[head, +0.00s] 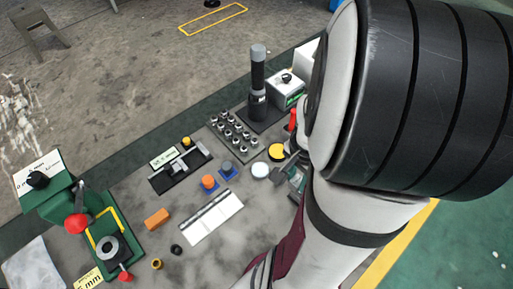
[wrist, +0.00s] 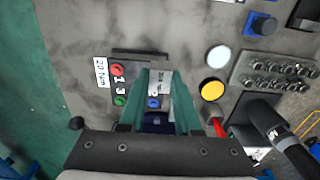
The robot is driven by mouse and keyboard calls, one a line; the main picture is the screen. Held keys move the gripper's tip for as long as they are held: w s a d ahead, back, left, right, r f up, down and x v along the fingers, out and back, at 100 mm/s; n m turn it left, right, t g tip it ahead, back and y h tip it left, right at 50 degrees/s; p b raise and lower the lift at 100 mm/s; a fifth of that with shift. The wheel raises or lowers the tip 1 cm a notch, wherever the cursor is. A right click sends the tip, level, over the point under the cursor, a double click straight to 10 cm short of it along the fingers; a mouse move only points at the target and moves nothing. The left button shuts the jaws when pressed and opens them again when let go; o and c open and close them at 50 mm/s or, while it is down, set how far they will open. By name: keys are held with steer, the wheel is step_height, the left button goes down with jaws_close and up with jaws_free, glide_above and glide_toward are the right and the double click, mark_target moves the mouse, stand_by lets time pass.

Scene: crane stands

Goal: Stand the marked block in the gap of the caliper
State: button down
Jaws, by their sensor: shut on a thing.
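The caliper (head: 182,168) lies on a black base in the head view, left of the socket rack, with a metal slide and a small label beside it. A black corner at the top right of the wrist view may be its base. In the wrist view my gripper (wrist: 162,90) has green fingers shut on a light grey block (wrist: 158,82) with small dark writing, which I take to be the marked block. A dark plate with coloured numbered spots lies below and behind it. The block's lower end and any contact with the plate cannot be told. In the head view my arm hides the gripper.
A socket rack (head: 236,135), yellow disc (head: 277,152), white disc (head: 260,170) and upright black-handled tool (head: 258,85) stand near the arm. A white strip (head: 212,217) and orange block (head: 157,218) lie nearer. A green fixture (head: 108,240) stands at left.

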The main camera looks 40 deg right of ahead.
steer(key=shift+s+d+r, duration=0.25)
steer(key=shift+s+r, duration=0.05)
steer(key=shift+s, duration=0.2)
steer(key=w+a+r, duration=0.1)
steer(key=w+a, duration=0.1)
steer(key=w, duration=0.9)
steer(key=w+a, duration=0.2)
steer(key=w, duration=0.8)
steer(key=w+a+f, duration=0.2)
steer(key=a, duration=0.1)
steer(key=w+a+f, duration=0.2)
steer(key=w+a, duration=0.1)
steer(key=w+a+f, duration=0.2)
steer(key=a, duration=0.1)
steer(key=shift+w+f, duration=0.3)
step_height(320, 180, down, 4)
steer(key=shift+w+f, duration=0.1)
steer(key=shift+f, duration=0.1)
steer(key=c, duration=0.6)
jaws_free()
